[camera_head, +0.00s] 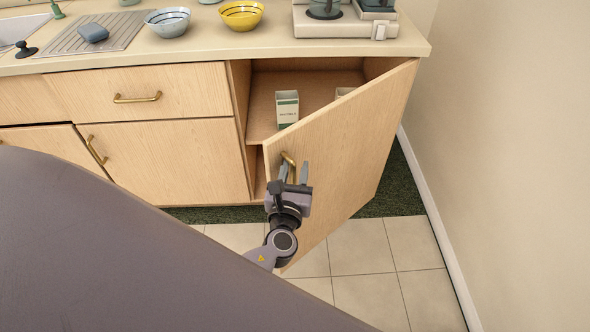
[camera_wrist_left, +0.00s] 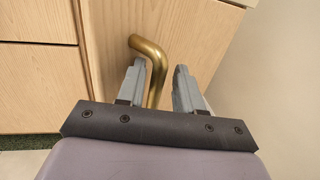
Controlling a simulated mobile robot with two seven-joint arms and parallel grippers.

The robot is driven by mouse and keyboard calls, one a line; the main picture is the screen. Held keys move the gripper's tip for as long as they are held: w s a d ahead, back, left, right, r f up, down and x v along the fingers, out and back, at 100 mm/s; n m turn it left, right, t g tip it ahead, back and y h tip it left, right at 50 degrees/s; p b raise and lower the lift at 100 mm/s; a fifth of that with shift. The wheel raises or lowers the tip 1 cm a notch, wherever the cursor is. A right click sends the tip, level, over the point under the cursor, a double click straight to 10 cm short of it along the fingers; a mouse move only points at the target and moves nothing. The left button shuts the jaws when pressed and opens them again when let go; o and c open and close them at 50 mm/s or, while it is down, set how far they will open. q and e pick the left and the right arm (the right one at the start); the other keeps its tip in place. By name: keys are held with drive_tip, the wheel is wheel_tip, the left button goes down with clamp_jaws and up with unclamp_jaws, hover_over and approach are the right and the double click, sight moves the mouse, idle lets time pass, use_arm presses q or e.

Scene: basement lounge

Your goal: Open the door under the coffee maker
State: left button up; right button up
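The wooden door (camera_head: 345,145) under the coffee maker (camera_head: 345,22) stands partly open, swung out from its cabinet on hinges at the right. Its brass handle (camera_head: 287,158) is on the outer face near the free edge. My left gripper (camera_head: 294,174) is at this handle with its fingers apart. In the left wrist view the handle (camera_wrist_left: 158,68) runs into the gap between the fingers (camera_wrist_left: 158,84), nearer the left finger, with clear space to the right finger. My right gripper is not in view.
Inside the cabinet (camera_head: 262,92) stands a white-and-green box (camera_head: 287,107); another is partly hidden by the door. A drawer (camera_head: 145,92) and closed door (camera_head: 165,158) are to the left. The wall (camera_head: 500,130) is close on the right. Tiled floor (camera_head: 360,247) is clear below.

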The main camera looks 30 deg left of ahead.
use_arm(q)
drive_tip(key=v, duration=0.7)
drive_tip(key=shift+p, duration=0.45)
